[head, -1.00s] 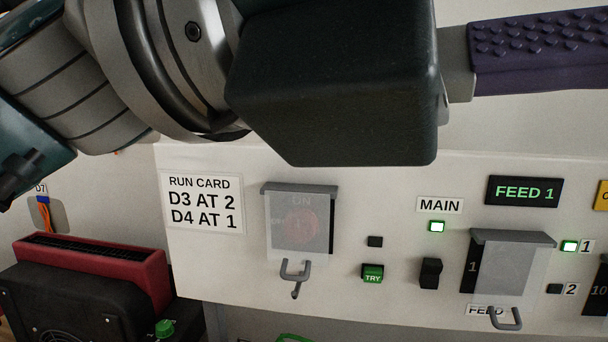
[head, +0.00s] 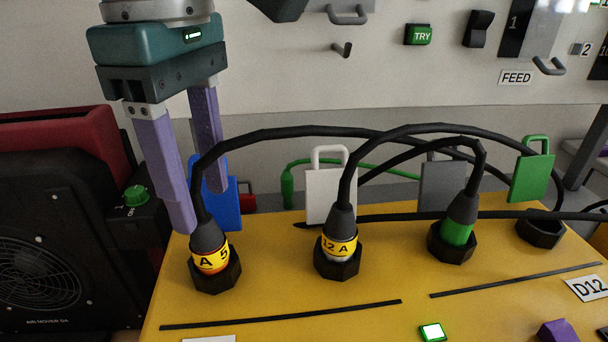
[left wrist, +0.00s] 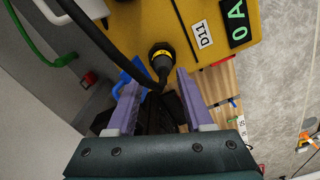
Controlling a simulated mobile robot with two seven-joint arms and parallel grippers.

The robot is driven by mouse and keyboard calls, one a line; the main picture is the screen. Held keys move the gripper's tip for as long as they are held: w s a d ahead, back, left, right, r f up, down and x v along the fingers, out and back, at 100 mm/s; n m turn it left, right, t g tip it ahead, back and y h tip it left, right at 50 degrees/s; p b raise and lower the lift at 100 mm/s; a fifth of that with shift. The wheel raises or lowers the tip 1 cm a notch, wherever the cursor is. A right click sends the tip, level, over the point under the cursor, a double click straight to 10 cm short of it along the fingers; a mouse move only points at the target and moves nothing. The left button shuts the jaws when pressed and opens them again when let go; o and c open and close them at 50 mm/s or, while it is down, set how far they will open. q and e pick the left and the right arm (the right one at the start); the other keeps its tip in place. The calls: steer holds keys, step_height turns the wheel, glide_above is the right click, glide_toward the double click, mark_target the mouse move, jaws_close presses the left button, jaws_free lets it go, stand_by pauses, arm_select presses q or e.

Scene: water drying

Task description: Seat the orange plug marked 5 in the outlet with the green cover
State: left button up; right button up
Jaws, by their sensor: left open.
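The orange plug with a yellow "A 5" band (head: 211,260) stands upright in the leftmost black outlet, by the blue cover (head: 228,205). Its black cable rises and arches to the right. The green cover (head: 532,178) stands raised at the right, behind a black outlet (head: 541,233) that looks empty. My left gripper (head: 199,212) points down, open, its purple fingers around the upper part of the plug and cable, with a gap visible. In the left wrist view the plug (left wrist: 162,56) shows just beyond and between the fingertips. My right gripper is not in view.
A plug marked "12 A" (head: 340,246) sits by the white cover (head: 331,190). A green plug (head: 458,222) sits by the grey cover (head: 443,187). Black cables arch over the yellow board (head: 300,300). A black fan (head: 50,230) stands at left.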

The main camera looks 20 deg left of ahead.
mark_target(202, 219)
arm_select(q)
steer(key=f, duration=0.5)
steer(key=shift+s, duration=0.2)
jaws_close()
